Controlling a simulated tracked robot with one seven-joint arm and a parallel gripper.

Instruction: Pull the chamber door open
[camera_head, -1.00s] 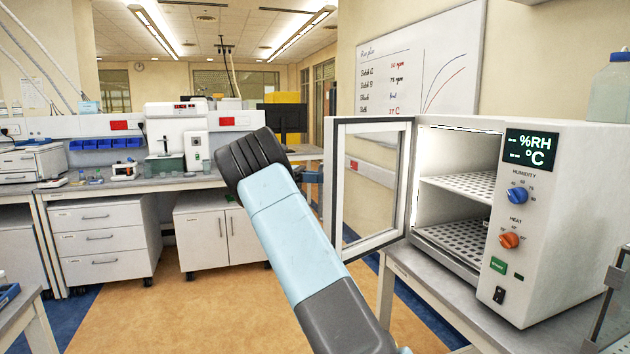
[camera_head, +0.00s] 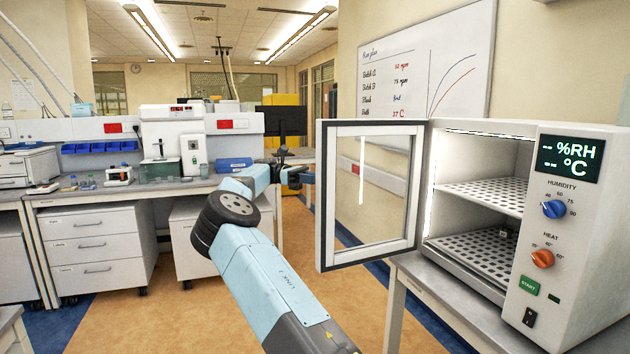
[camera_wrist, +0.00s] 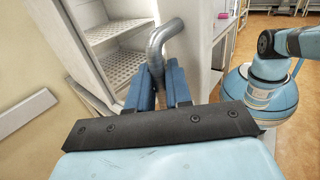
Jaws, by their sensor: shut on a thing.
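The chamber (camera_head: 600,230) is a white box at the right with a lit display, knobs and perforated shelves inside. Its door (camera_head: 327,215), a pale frame with a dark edge and a glass pane, stands wide open to the left of the opening. In the wrist view, a bent metal door handle (camera_wrist: 155,42) runs down between the blue fingers of my gripper (camera_wrist: 160,82), which is shut on it. In the head view my gripper (camera_head: 304,176) shows small at the door's left edge, and the handle cannot be made out.
The chamber stands on a grey bench (camera_head: 455,305). A counter with white drawers (camera_head: 97,262) and lab equipment is at the back left. A whiteboard (camera_head: 430,60) hangs behind the chamber. The tan floor (camera_head: 165,325) between is clear.

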